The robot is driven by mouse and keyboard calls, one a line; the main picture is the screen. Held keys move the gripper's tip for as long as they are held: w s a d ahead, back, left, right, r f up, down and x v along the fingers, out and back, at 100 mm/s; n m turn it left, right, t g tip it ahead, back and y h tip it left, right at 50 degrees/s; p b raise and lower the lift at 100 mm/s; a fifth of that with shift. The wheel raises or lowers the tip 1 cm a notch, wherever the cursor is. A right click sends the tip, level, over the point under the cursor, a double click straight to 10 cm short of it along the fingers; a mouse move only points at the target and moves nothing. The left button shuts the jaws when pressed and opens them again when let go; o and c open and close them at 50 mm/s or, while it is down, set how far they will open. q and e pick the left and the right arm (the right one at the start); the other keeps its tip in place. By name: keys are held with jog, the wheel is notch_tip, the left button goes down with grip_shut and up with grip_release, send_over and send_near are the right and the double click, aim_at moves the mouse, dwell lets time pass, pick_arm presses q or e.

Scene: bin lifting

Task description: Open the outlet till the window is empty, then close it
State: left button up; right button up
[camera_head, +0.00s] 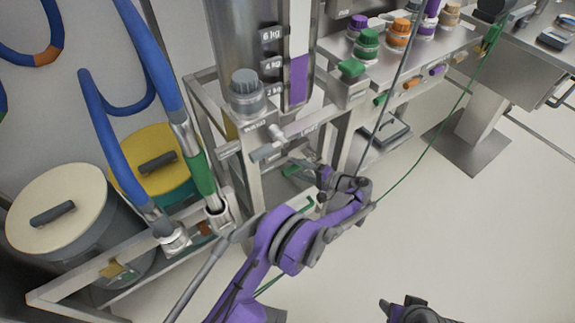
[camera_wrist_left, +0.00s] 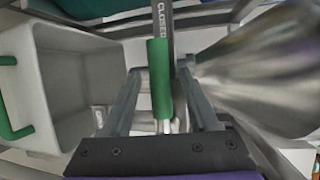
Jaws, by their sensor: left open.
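The outlet's green handle (camera_wrist_left: 160,85) stands upright in the left wrist view, below a plate lettered CLOSED (camera_wrist_left: 162,14). My left gripper (camera_wrist_left: 160,72) is open, with one finger on each side of the handle; I cannot tell whether either touches it. In the head view my left gripper (camera_head: 308,168) is at the lower part of the steel hopper frame. The hopper window (camera_head: 298,82) shows purple material up to a level below the 6 kg mark. My right gripper (camera_head: 415,308) shows only partly at the bottom edge, its jaws unclear.
A grey bin (camera_wrist_left: 62,95) with green handles is left of the gripper in the wrist view; a shiny metal cone (camera_wrist_left: 260,75) is close on the right. Lidded drums (camera_head: 60,205) and blue hoses stand left. Open floor (camera_head: 470,235) lies right.

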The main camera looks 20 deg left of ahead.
pick_arm(q)
jog(key=x, duration=0.4)
jog(key=shift+d, duration=0.1)
grip_shut()
dwell(1.4)
